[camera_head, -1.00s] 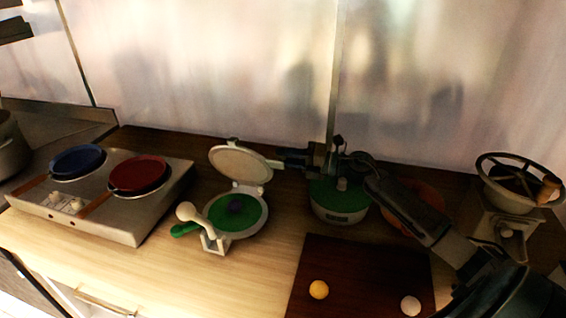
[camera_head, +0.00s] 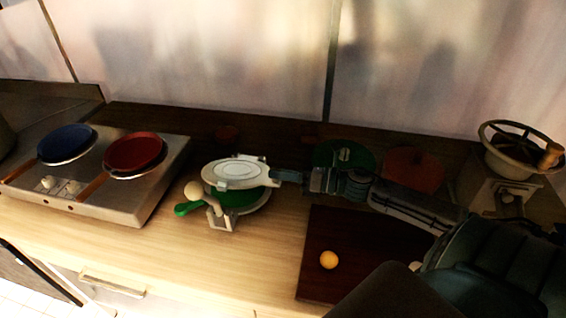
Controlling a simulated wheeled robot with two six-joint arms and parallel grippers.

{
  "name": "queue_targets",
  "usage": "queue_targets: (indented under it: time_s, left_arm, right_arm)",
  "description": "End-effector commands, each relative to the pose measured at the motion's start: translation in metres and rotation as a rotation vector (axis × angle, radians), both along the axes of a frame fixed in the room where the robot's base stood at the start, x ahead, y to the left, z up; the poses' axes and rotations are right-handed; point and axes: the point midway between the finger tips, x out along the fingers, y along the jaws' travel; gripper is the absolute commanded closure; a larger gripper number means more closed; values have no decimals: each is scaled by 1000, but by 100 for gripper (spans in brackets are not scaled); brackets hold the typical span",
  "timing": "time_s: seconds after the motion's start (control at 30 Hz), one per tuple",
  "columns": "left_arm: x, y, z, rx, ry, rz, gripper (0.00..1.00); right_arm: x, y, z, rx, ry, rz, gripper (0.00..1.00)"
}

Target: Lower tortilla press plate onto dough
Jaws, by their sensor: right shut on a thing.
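The tortilla press stands mid-counter. Its pale upper plate (camera_head: 238,171) is tilted nearly flat above the green lower plate (camera_head: 246,197), with a strip of green still showing below it. The dough between the plates is hidden. The press's pale knobbed lever and green handle (camera_head: 188,208) stick out at its front left. My right gripper (camera_head: 284,175) reaches in from the right and is shut on the upper plate's right edge. My left gripper is not in view.
A steel stove with a blue pan (camera_head: 66,143) and a red pan (camera_head: 134,152) stands left. A dark board (camera_head: 350,240) with a yellow ball (camera_head: 328,259) lies front right.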

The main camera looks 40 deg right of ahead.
Motion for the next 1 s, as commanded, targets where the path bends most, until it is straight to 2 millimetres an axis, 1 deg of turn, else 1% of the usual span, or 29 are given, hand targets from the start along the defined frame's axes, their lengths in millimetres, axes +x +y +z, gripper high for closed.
queue_targets:
  time_s: [0.1, 0.23, 0.77, 0.8, 0.87, 0.9, 1.0]
  left_arm:
    - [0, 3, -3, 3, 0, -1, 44]
    - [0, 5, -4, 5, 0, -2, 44]
    - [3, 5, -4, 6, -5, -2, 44]
    - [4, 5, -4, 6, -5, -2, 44]
    - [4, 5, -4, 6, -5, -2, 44]
    - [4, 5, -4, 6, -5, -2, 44]
    - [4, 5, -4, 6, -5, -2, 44]
  right_arm:
    - [-3, 3, -7, 5, 2, 0, 100]
    - [-4, 5, -11, 6, 4, 1, 100]
    - [-5, 6, -13, 6, 5, 1, 100]
    - [-5, 6, -13, 6, 5, 1, 62]
    - [-5, 6, -13, 6, 5, 0, 50]
    - [-5, 6, -13, 5, 5, 0, 49]
    - [-5, 5, -13, 5, 5, 0, 49]
